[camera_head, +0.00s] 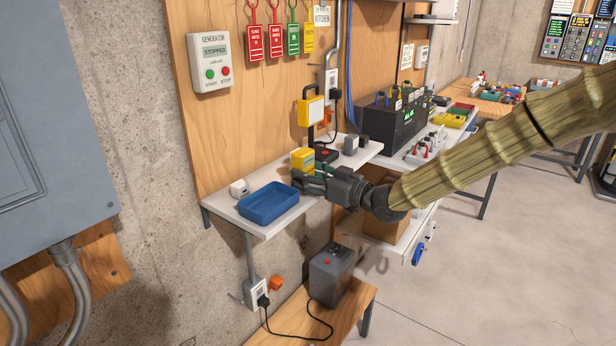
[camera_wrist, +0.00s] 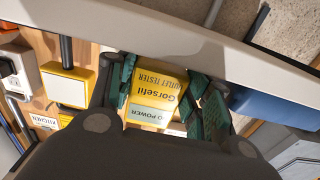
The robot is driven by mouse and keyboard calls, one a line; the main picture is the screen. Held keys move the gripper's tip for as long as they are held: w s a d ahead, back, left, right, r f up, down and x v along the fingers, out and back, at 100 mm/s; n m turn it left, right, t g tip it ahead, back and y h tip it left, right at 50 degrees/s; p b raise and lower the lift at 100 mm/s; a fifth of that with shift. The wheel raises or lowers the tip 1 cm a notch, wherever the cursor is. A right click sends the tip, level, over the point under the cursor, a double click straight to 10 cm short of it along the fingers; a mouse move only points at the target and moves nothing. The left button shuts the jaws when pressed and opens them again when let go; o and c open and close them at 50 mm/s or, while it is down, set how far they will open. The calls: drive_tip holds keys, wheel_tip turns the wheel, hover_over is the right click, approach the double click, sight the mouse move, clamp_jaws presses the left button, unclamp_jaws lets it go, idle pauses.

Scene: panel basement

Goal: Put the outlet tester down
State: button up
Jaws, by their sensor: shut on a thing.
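The outlet tester (camera_head: 303,159) is a small yellow box at the wall shelf, right of the blue tray. In the wrist view the tester (camera_wrist: 157,88) shows its printed label and a pale "NO POWER" display. My gripper (camera_head: 307,175) is shut on it, with a dark green padded finger on each side; the gripper (camera_wrist: 163,98) also shows in the wrist view. The fingers hide part of the tester's sides and lower end. I cannot tell whether its bottom touches the white shelf (camera_head: 338,167).
A blue tray (camera_head: 269,204) and a small white item (camera_head: 239,187) stand on the shelf's left part. A grey box (camera_head: 331,274) sits on a bench below. Little bare shelf shows around the gripper.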

drive_tip(key=shift+f, duration=0.45)
